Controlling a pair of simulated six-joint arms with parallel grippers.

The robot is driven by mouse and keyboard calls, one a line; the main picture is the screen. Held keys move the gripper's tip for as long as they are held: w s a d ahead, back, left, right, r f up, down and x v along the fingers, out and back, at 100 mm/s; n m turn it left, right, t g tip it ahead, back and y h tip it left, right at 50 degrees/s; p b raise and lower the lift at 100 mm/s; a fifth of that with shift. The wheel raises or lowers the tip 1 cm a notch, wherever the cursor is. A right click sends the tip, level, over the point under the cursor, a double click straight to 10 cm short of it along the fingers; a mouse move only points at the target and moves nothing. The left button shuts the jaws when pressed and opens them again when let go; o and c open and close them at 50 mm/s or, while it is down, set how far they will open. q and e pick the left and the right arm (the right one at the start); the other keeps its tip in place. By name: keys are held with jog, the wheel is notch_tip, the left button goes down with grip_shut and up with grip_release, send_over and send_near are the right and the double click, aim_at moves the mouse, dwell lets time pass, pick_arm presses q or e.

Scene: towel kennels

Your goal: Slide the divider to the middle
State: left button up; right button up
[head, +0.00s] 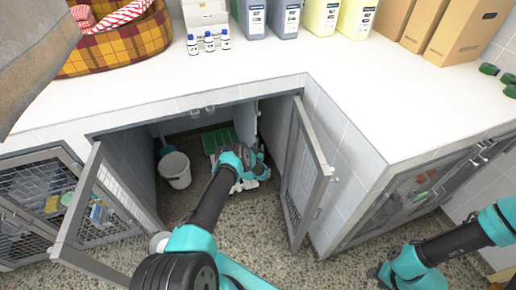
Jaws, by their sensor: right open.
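A pale upright panel (246,121), which looks like the divider, stands in the open kennel under the counter, towards its right side at the back. Its lower part is hidden behind my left arm. My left gripper (246,183) reaches into the kennel, low and in front of the panel. I cannot tell whether its fingers are open or touch anything. My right gripper (376,273) is open at the bottom right, outside the kennel and away from the panel. It is dark and only partly distinct.
The kennel's left mesh door (106,215) and right door (303,175) stand open on both sides. A white bucket (176,170) and a green tray (218,138) are inside. The white counter (250,75) overhangs the opening. A plaid basket (125,48) and bottles stand on it.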

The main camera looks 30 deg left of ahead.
pick_arm(q)
jog(key=shift+c, duration=0.5)
grip_shut()
jog(key=shift+s, duration=0.1)
